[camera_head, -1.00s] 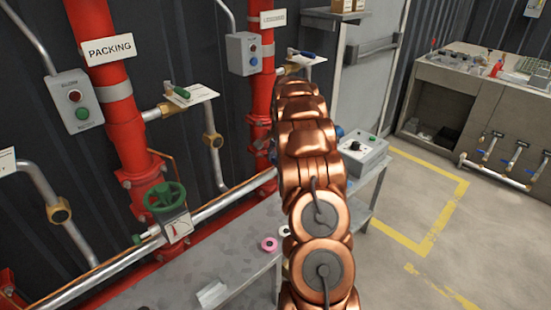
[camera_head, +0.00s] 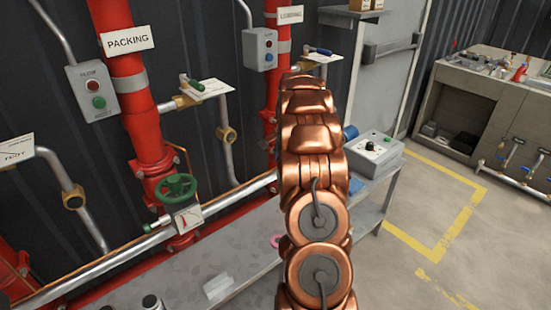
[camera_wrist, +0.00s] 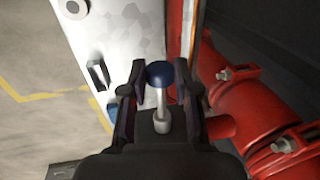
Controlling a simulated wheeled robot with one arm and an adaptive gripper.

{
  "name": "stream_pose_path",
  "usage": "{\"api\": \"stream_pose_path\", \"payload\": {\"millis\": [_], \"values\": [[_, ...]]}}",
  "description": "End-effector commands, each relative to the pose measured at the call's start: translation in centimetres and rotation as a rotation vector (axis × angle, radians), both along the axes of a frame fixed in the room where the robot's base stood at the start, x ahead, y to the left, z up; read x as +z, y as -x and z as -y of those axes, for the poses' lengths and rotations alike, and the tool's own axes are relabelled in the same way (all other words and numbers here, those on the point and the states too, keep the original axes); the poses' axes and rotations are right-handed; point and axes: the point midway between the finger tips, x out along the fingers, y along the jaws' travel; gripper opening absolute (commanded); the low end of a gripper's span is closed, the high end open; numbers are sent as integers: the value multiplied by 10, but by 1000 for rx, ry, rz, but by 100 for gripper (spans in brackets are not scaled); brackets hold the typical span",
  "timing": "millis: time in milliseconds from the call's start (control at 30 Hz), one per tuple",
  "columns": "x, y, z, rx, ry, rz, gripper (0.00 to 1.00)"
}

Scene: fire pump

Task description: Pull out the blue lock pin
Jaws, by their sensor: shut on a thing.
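In the wrist view, the blue lock pin (camera_wrist: 159,72) shows a round dark blue head on a pale metal stem. The stem runs down to a short metal collar (camera_wrist: 162,126). My gripper (camera_wrist: 160,84) has one dark finger on each side of the pin and is shut on it, near the head. Whether the stem is still seated in anything cannot be told. In the head view my copper-coloured arm hides the gripper and the pin.
Red flanged pipework (camera_wrist: 247,107) runs close on the right in the wrist view. In the head view, red pipes (camera_head: 143,133), a green handwheel (camera_head: 176,187) and a grey bench (camera_head: 205,258) lie left of my arm. A control box (camera_head: 374,152) stands right of it. Floor (camera_head: 450,190) is clear at right.

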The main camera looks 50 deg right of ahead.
Motion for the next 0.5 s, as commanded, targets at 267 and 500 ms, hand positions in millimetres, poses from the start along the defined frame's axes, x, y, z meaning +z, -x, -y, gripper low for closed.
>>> {"api": "stream_pose_path", "payload": {"millis": [267, 500], "values": [[-1, -1, -4, 3, -9, -3, 32], [-1, 0, -3, 0, -6, -2, 56]]}}
